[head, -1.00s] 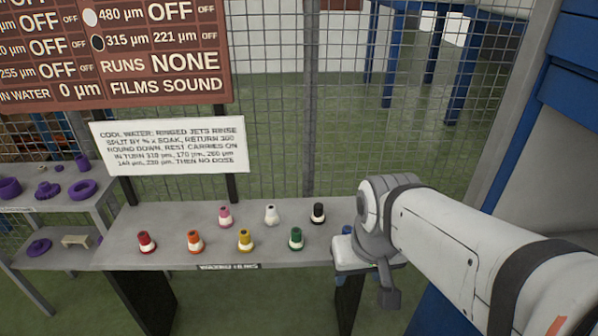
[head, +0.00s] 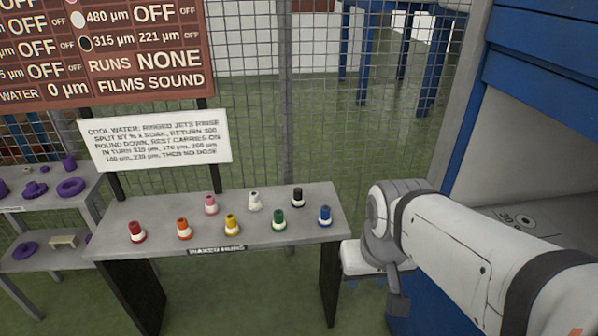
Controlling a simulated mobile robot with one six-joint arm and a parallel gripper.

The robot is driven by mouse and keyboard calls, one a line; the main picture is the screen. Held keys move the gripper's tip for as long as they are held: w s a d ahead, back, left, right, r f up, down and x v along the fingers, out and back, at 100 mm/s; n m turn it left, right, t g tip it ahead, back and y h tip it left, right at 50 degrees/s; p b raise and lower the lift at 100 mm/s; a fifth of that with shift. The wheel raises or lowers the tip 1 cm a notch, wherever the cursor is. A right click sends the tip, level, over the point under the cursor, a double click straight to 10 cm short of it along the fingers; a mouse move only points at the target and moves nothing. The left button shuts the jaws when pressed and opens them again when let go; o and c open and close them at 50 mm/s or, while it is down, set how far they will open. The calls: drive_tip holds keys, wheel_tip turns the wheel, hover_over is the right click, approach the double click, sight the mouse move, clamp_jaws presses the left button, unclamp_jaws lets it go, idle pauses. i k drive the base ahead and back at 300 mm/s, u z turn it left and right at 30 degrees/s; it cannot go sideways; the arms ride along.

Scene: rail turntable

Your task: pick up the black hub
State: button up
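The black hub (head: 298,196) stands upright on the grey table (head: 160,208), in the back row at the right end. It has a dark top and a pale base. The end of my arm, with my gripper (head: 398,300), is to the right of the table, beyond its right edge and apart from the hub. The gripper's fingers cannot be made out clearly, so I cannot tell whether it is open or shut.
Beside the black hub stand a white hub (head: 254,201), a green hub (head: 279,220) and a blue hub (head: 325,216). Several other coloured hubs share the table. A purple-part shelf (head: 92,190) is at left, a blue cabinet (head: 540,70) at right, and wire mesh behind.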

sight(298, 202)
drive_tip(key=z, duration=0.3)
drive_tip(key=k, duration=0.9)
drive_tip(key=u, duration=0.15)
drive_tip(key=i, duration=0.9)
drive_tip(key=u, duration=0.4)
drive_tip(key=i, duration=1.15)
drive_tip(key=z, duration=0.7)
